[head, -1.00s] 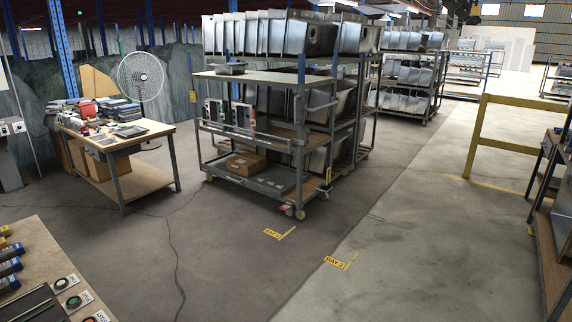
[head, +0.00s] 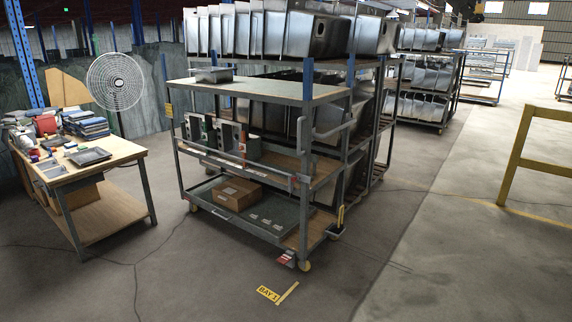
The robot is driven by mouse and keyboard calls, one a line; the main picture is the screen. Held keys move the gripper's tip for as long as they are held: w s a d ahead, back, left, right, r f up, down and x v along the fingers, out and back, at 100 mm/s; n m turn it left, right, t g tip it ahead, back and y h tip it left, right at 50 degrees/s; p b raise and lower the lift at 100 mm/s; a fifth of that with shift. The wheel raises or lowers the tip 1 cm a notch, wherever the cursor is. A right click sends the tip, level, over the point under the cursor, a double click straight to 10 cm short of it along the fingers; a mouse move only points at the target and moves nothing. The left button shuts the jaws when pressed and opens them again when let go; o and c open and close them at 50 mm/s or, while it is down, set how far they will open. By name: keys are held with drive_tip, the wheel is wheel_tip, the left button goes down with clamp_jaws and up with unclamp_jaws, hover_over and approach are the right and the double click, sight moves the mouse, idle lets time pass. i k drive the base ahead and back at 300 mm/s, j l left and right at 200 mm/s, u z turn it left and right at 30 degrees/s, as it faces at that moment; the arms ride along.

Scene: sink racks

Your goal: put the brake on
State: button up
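A grey multi-shelf cart (head: 240,227) stands in the middle of the head view, on casters. A small red pedal (head: 287,257) sits low at its near corner, beside a yellowish caster wheel (head: 304,266); it looks like a brake pedal. Whether it is pressed down or raised is too small to tell. A yellow-and-black upright piece (head: 340,216) shows at the cart's right end, near another caster (head: 335,236). My gripper is not in view.
A table (head: 95,165) with books and trays stands at left, with a fan (head: 115,82) behind it. Racks of steel sinks (head: 300,35) stand behind the cart. A yellow rail (head: 520,150) is at right. The floor before the cart is clear, marked BAY 1 (head: 268,293).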

sight(285, 259)
drive_tip(key=i+u, duration=0.15)
drive_tip(key=i, duration=0.3)
drive_tip(key=i+l+u, duration=0.15)
drive_tip(key=i, duration=0.25)
